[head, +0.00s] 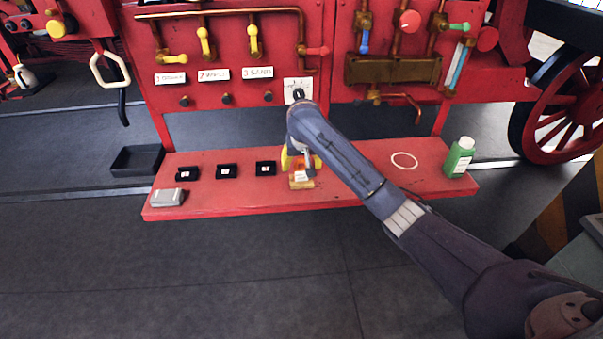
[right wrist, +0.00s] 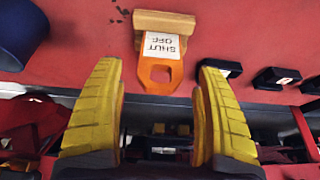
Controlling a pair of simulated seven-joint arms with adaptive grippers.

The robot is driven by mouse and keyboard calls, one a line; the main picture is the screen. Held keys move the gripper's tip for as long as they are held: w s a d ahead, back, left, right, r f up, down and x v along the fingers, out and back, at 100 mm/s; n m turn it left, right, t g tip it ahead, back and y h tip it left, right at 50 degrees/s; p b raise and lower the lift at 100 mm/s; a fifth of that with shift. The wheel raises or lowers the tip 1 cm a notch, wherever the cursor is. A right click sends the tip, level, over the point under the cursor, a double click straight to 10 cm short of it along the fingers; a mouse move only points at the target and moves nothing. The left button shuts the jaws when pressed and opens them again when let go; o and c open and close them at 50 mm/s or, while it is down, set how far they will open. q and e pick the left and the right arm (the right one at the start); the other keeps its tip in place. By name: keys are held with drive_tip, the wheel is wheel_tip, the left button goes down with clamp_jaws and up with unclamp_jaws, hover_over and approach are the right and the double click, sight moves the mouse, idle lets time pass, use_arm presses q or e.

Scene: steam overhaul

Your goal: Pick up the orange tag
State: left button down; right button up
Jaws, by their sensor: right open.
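The orange tag (right wrist: 158,75) has a white label reading SHUT OFF and a hole near one end. It rests at a tan wooden block (right wrist: 164,23) on the red shelf. In the head view the block (head: 302,185) shows near the shelf's front edge, with the tag's label (head: 301,175) behind it, partly hidden by my gripper. My right gripper (head: 301,163) is open and empty, over the shelf close to the tag. In the right wrist view its yellow fingers stand apart on either side of the tag's holed end. My left gripper is not in view.
Several black trays (head: 226,171) and a grey box (head: 167,198) are on the red shelf (head: 240,204) at left. A pale ring (head: 404,160) and a green bottle (head: 459,157) are at right. The red panel (head: 225,120) with knobs and valves rises behind.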

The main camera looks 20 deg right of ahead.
sight(301, 168)
drive_tip(key=shift+x, duration=1.9)
drive_tip(key=c, duration=1.3)
